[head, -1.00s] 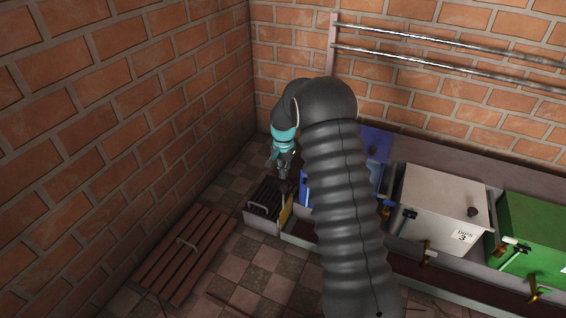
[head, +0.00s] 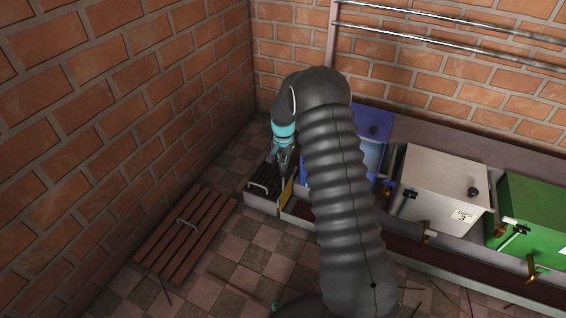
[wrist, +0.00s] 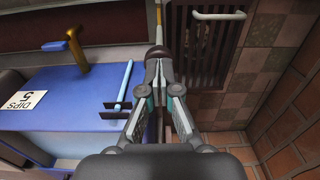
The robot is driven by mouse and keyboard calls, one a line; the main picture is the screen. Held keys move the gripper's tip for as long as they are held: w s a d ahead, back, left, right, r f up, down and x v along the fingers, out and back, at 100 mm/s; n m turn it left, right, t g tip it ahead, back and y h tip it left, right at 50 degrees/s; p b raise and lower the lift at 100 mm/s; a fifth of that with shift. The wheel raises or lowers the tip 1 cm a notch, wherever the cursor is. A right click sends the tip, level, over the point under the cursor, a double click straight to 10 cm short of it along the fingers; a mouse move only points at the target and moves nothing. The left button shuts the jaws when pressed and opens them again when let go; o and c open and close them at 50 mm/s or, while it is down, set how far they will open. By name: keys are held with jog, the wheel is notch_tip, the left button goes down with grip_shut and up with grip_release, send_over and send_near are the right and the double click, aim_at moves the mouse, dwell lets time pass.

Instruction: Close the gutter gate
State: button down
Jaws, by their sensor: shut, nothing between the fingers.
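The gutter gate looks to be the thin yellowish upright plate (head: 287,192) at the left end of the gutter, next to the dark grate. In the wrist view it shows nearly edge-on, as a narrow strip (wrist: 158,18) just ahead of my fingertips. My gripper (head: 283,172) points down close by the gate, beside the blue tank. In the wrist view my gripper (wrist: 160,55) is shut and empty, its tips together near the gate's line. I cannot tell whether the tips touch it. The gate's lower edge is hidden from me.
The dark slotted grate (wrist: 205,45) has a pale handle. The blue tank (wrist: 65,110), labelled DIPS 5, stands close on the left of my gripper, with a brass tap (wrist: 75,52). White (head: 438,185) and green (head: 530,215) tanks stand further right. A brick wall (head: 120,110) bounds the left.

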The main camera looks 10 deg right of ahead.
jog(key=shift+f+b, duration=0.3)
jog(key=shift+f, duration=1.15)
jog(key=shift+s, duration=0.1)
notch_tip(320, 180, up, 15)
jog(key=p, duration=0.3)
jog(key=shift+f, duration=0.2)
